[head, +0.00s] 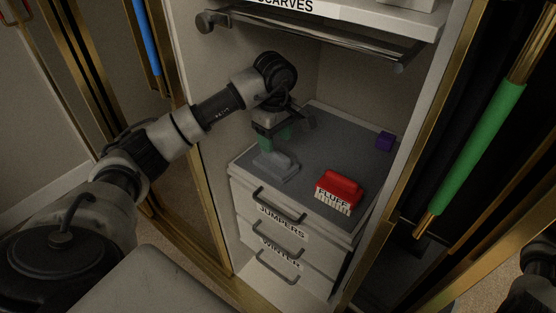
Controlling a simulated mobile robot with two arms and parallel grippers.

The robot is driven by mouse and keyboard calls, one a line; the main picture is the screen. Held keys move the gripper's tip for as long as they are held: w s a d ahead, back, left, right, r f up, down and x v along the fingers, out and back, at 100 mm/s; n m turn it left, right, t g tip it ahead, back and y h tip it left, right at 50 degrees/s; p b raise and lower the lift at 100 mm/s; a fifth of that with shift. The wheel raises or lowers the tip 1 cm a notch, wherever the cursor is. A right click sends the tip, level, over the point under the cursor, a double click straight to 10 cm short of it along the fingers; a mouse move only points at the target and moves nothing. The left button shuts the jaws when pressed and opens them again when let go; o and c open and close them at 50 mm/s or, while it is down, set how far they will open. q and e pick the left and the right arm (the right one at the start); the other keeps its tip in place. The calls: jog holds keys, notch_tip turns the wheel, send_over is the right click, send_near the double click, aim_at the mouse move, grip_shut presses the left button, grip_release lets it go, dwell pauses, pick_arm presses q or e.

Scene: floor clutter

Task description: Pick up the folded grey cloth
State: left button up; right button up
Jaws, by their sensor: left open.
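The folded grey cloth (280,170) lies on the dark grey top of the drawer unit, near its front left edge. My left gripper (272,147) reaches down from above with its greenish fingers just over the cloth's back part. The left gripper is open. Whether its fingertips touch the cloth cannot be told, and they hide part of it. My right gripper is not in view; only a dark part of my own body shows at the lower right edge.
A red brush labelled FLUFF (342,187) stands right of the cloth. A metal rail (310,37) crosses above, under the SCARVES shelf (350,18). Gold-framed doors flank the opening. Drawer handles (279,205) protrude in front.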

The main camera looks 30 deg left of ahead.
aim_at(275, 151)
pick_arm(q)
jog(key=shift+s+f, duration=0.1)
jog(key=shift+f, duration=0.3)
notch_tip(275, 151, down, 4)
jog(key=shift+f+b, duration=0.1)
jog(key=shift+b, duration=0.3)
jog(key=c, duration=1)
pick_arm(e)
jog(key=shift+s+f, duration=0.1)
